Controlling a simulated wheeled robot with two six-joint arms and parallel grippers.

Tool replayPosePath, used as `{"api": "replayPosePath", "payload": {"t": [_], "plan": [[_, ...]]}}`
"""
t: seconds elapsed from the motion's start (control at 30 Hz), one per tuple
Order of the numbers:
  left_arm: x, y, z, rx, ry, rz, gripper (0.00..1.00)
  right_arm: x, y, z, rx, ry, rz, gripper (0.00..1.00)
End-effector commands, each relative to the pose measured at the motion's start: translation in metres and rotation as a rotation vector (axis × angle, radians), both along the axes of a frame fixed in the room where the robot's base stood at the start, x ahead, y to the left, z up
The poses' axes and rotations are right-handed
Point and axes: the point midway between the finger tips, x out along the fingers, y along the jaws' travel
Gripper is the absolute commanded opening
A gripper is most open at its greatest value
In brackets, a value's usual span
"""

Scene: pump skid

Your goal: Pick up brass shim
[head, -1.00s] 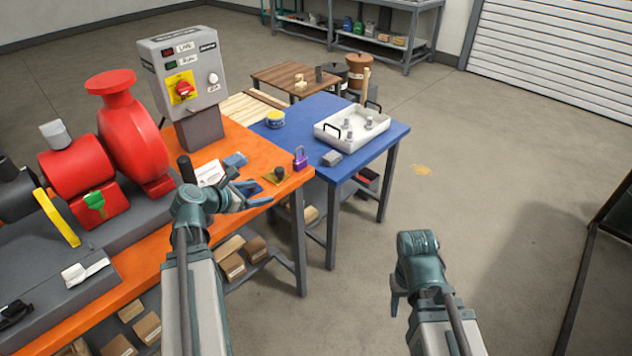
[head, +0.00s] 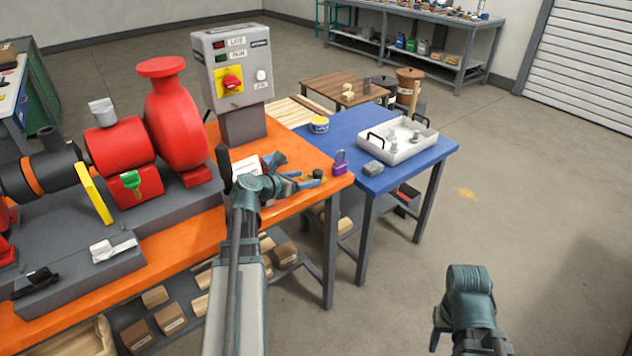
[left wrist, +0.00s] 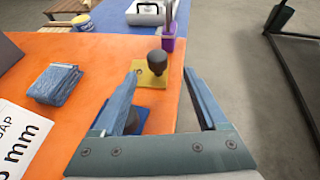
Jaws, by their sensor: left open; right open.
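The brass shim (left wrist: 151,78) is a small yellow plate with a black knob (left wrist: 157,62) standing on it, flat near the edge of the orange bench. In the head view the knob (head: 318,174) shows just past my left fingertips, and the plate is mostly hidden. My left gripper (head: 298,178) is open and low over the bench. In the left wrist view its fingers (left wrist: 163,70) point at the shim, with the knob between their tips in the picture; nothing is held. My right gripper (head: 438,330) is open and empty over the floor, far from the bench.
A blue shim with a knob (left wrist: 140,122) lies partly under my left finger. A folded blue cloth (left wrist: 55,84), a white card (left wrist: 18,135) and a purple padlock (head: 340,163) are near. A grey control box (head: 237,70) and red pump (head: 175,120) stand behind.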

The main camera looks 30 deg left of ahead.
Motion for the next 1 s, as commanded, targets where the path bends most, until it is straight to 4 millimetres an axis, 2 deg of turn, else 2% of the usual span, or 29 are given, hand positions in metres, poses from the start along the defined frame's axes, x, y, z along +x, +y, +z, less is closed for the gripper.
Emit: {"api": "replayPosePath", "payload": {"t": [0.33,0.6,0.7,0.9,0.93,1.0], "plan": [[0.01,-0.001,-0.003,0.0,0.0,-0.001,0.75,0.0,0.0,-0.003,0.0,0.0,0.0,0.5],[0.046,-0.002,-0.016,0.001,0.001,-0.003,0.75,0.0,0.0,-0.016,0.0,0.0,0.0,0.5],[0.053,-0.005,-0.018,0.0,0.001,-0.002,0.75,0.0,0.0,-0.018,0.0,0.0,0.0,0.5],[0.053,-0.005,-0.017,0.0,0.001,0.0,0.75,0.0,0.0,-0.017,0.0,0.0,0.0,0.5],[0.053,-0.005,-0.017,0.0,0.001,0.0,0.73,0.0,0.0,-0.017,0.0,0.0,0.0,0.5],[0.053,-0.005,-0.017,0.0,0.001,0.0,0.61,0.0,0.0,-0.017,0.0,0.0,0.0,0.5]]}}
